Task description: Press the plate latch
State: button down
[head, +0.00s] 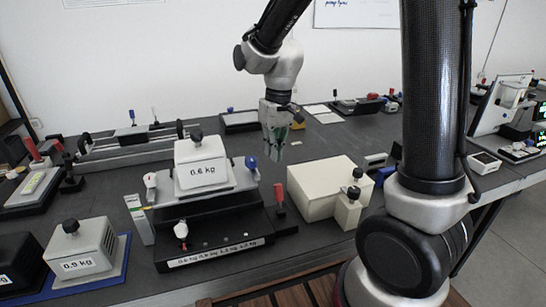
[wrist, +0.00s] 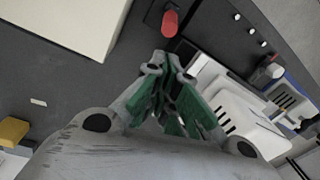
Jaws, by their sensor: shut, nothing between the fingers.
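A dark device (head: 215,240) stands on the bench with a grey plate (head: 225,187) on top. A white 0.6 kg weight (head: 201,165) rests on the plate. The plate has a blue knob (head: 251,162) at its right and a white one (head: 151,181) at its left. A red-handled lever (head: 279,194) stands at the device's right side; a red handle (wrist: 170,22) shows in the wrist view beyond my fingertips. No part is labelled as the plate latch. My gripper (head: 275,150) is shut and empty, pointing down above the bench, behind and right of the plate, apart from it.
A cream box (head: 316,188) stands right of the device. A 0.9 kg weight (head: 80,248) sits on a blue base at the front left. A rail fixture (head: 135,146) lies behind left. Bare bench shows behind the cream box.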

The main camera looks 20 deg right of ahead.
aim_at(279, 192)
notch_tip(279, 192, down, 8)
jog(key=shift+a, duration=0.35)
dwell(0.4)
